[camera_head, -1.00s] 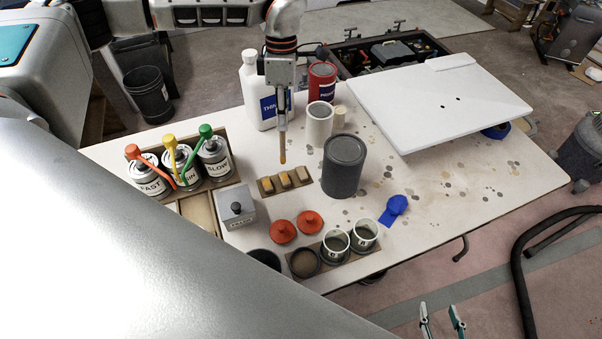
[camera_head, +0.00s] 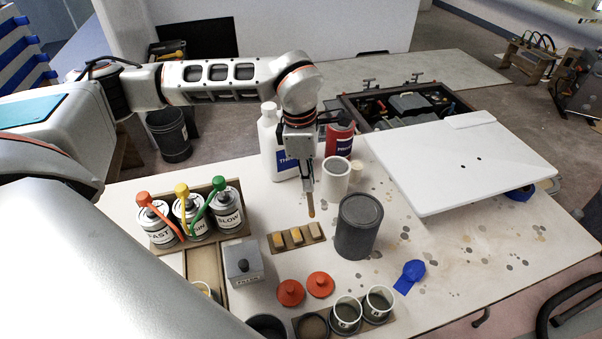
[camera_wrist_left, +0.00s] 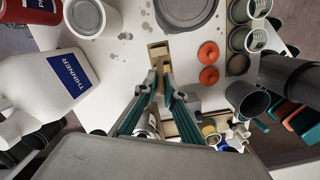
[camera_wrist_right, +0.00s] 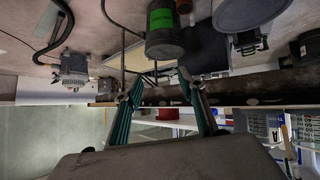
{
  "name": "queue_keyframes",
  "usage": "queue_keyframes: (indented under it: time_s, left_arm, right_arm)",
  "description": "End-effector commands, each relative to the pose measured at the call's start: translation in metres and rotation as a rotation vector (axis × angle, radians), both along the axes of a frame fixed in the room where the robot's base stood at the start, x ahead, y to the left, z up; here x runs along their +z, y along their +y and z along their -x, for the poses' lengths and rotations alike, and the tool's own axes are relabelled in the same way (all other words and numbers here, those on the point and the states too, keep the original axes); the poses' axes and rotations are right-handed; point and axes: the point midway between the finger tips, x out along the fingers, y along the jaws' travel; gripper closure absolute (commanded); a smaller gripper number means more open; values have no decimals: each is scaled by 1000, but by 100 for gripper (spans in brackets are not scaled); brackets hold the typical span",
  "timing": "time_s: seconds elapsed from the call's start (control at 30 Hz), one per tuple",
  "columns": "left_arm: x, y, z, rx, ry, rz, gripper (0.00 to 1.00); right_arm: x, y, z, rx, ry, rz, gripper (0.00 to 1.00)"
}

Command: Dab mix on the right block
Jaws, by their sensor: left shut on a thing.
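The right block (camera_head: 314,230) is at the tray's right end. My left gripper (camera_head: 308,181) is shut on a wooden stick (camera_head: 311,205) that points down. The stick's tip shows just behind the right block; I cannot tell whether it touches. In the left wrist view the stick (camera_wrist_left: 160,65) sits between the fingers, over the blocks. Two white cups (camera_head: 346,311) stand in a holder at the front. My right gripper (camera_wrist_right: 163,92) is open and empty, away from the table.
A dark grey can (camera_head: 359,226) stands close right of the blocks. A thinner bottle (camera_head: 279,145), red can (camera_head: 339,139) and white cup (camera_head: 335,175) stand behind. Two orange lids (camera_head: 290,292) lie in front. A white panel (camera_head: 460,165) covers the right.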

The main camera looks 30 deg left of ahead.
Motion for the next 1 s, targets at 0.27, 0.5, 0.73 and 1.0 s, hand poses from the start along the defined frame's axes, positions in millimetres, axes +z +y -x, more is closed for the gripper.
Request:
queue_keyframes:
  time_s: [0.27,0.5,0.73,1.0]
  left_arm:
    - [0,-8,3,9,-53,15,100]
    - [-18,-8,3,9,-51,15,100]
    - [-43,-8,3,8,-50,15,100]
    - [-56,-8,3,8,-51,15,100]
  right_arm:
    - [-10,-2,4,-9,13,1,60]
    - [-13,9,2,3,-1,-16,60]
    - [-9,22,-6,29,-40,-33,60]
    - [-17,22,-7,31,-42,-31,60]
